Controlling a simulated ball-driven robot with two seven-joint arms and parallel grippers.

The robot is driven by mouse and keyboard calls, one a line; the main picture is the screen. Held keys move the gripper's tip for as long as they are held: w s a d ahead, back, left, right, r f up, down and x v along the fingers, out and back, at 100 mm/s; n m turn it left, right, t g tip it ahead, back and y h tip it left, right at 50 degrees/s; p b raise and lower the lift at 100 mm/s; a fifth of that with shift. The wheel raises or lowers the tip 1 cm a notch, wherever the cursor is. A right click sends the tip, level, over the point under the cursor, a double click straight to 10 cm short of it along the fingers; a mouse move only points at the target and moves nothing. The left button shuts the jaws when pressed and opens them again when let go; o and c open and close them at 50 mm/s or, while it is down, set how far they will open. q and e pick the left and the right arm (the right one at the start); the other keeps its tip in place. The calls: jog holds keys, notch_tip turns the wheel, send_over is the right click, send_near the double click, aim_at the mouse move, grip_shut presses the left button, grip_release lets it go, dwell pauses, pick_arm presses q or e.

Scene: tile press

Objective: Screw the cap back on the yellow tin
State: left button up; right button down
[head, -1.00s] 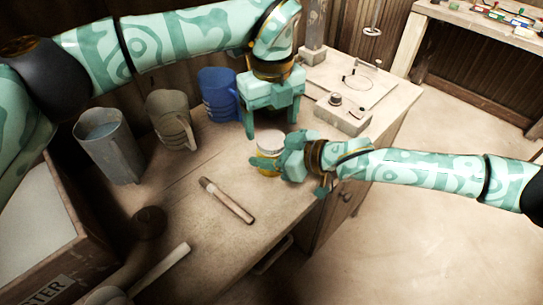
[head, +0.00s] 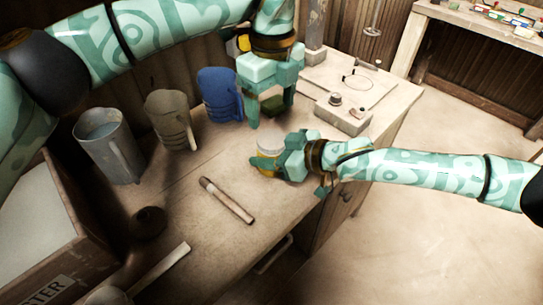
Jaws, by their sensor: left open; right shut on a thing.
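The small yellow tin (head: 266,155) stands on the worktable (head: 170,215) near its right edge. Its upper part looks pale; I cannot tell whether that is the cap. My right gripper (head: 268,162) comes in from the right and is shut on the tin, hiding part of its side. My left gripper (head: 269,114) is open, pointing down above and just behind the tin, apart from it. A dark green shape (head: 272,104) shows between its fingers; I cannot tell what it is. No separate cap is clearly in view.
A blue mug (head: 217,92), a brown mug (head: 168,120) and a grey jug (head: 106,150) stand at the back left. A brush (head: 227,200) lies in front of the tin. A press (head: 350,88) with a small block stands behind right.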

aim_at(272, 139)
pick_arm(q)
notch_tip(272, 139, down, 8)
jog(key=shift+r, duration=0.15)
jog(key=shift+c, duration=0.3)
jog(key=c, duration=0.9)
jog(key=shift+m, duration=1.6)
jog(key=shift+c, duration=0.2)
jog(key=o, duration=1.1)
pick_arm(e)
jog(key=shift+s+a, duration=0.1)
pick_arm(q)
jog(key=shift+r, duration=2.3)
